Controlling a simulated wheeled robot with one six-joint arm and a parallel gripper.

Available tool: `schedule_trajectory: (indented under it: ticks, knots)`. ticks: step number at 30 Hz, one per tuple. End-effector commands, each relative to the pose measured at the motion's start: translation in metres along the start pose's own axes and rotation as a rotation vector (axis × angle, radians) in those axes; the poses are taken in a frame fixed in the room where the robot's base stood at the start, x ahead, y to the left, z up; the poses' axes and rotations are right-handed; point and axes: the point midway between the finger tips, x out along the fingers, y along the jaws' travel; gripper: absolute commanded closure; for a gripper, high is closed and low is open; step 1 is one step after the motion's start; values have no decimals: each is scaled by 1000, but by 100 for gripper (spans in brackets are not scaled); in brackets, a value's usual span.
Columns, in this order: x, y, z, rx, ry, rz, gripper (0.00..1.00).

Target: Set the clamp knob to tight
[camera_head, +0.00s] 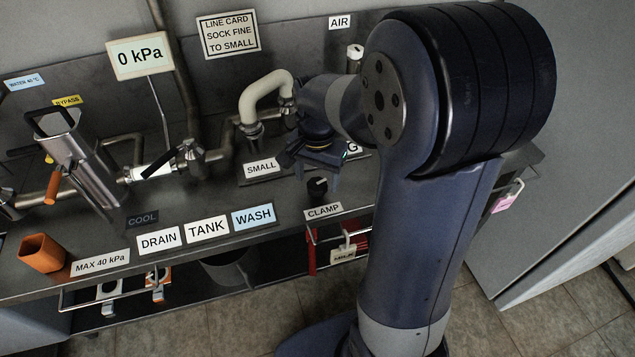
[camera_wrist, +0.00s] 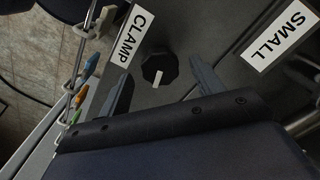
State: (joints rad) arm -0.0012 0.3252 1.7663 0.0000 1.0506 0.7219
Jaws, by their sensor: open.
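The clamp knob (camera_head: 317,187) is a black round knob on the bench top, just behind the CLAMP label (camera_head: 323,211). In the wrist view the knob (camera_wrist: 160,68) carries a white pointer line directed toward the lower edge of the picture, toward my gripper body. My gripper (camera_head: 311,160) is above and slightly behind the knob. In the wrist view its two fingers (camera_wrist: 162,70) are spread, one on each side of the knob, with gaps between. It is open and empty. I see no tight or loose marking by the knob.
The SMALL label (camera_head: 261,169) and a cream bent hose (camera_head: 264,97) are beside my gripper. DRAIN, TANK and WASH labels (camera_head: 207,229) line the front edge. A steel filter body (camera_head: 85,165) and an orange cup (camera_head: 42,253) stand at left. A red rack hangs below the CLAMP label.

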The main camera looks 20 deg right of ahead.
Motion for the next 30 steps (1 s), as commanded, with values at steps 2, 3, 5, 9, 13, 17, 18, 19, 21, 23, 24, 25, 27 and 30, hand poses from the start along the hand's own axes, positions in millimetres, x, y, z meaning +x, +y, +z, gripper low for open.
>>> schedule_trajectory:
  ticks: [2,3,5,9,13,17,18,19,21,23,24,25,27,30]
  knots:
    - [11,0,0,0,-2,1,37]
    - [14,0,0,0,-2,2,37]
    - [18,0,0,0,-1,1,37]
    - [21,0,0,-1,1,0,37]
    - [21,0,0,-1,1,-1,37]
    - [21,0,0,-1,1,0,42]
    - [21,0,0,-1,1,0,45]
    - [21,0,0,-1,1,0,48]
    - [21,0,0,-1,1,0,53]
    - [21,0,0,-1,1,0,58]
    - [21,0,0,-1,1,0,62]
    - [21,0,0,-1,1,0,64]
    - [21,0,0,-1,1,0,70]
    - [21,0,0,-1,1,0,78]
